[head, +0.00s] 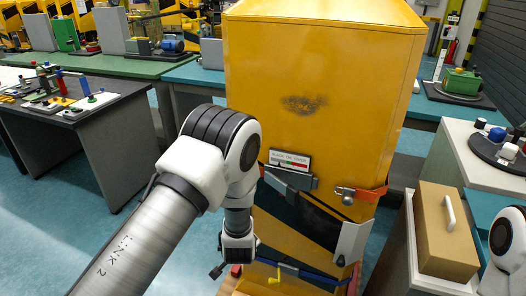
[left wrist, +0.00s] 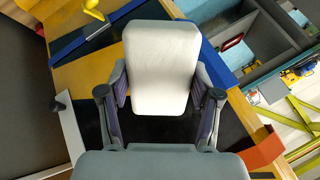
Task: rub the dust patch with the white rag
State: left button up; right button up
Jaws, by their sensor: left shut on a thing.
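The dust patch (head: 303,105) is a dark smudge on the upper front of the yellow cabinet (head: 350,60). My left arm reaches in from the left and bends down in front of the cabinet, below and left of the patch. In the left wrist view my left gripper (left wrist: 160,95) is shut on the white rag (left wrist: 160,55), a pale block-like pad between its two fingers. The rag is hidden in the head view. A white piece of my right arm shows at the right edge, but its gripper is out of view.
A label plate (head: 290,160), grey bars and an orange bracket (head: 367,192) stick out on the cabinet's front, below the patch. A blue bar (head: 300,274) and a yellow handle (head: 283,268) sit lower. A tan box (head: 446,232) stands at right. The cabinet face around the patch is clear.

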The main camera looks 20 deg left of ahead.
pick_arm(q)
jog(key=w+d+r+m+t+h+p, duration=0.1)
jog(key=w+r+m+t, duration=0.15)
jog(key=r, duration=0.65)
jog(key=w+d+r+m+t+h+p, duration=0.15)
jog(key=w+r, duration=0.25)
jog(key=r, duration=0.5)
jog(key=t+p, duration=0.4)
jog(key=t, duration=0.3)
send_near(279, 100)
jog(key=shift+m+h, duration=0.4)
jog(key=shift+h, duration=0.05)
jog(key=w, duration=0.5)
jog(key=shift+a+p, duration=0.15)
jog(key=shift+p, duration=0.2)
jog(key=shift+s, duration=0.1)
jog(key=shift+w, duration=1.05)
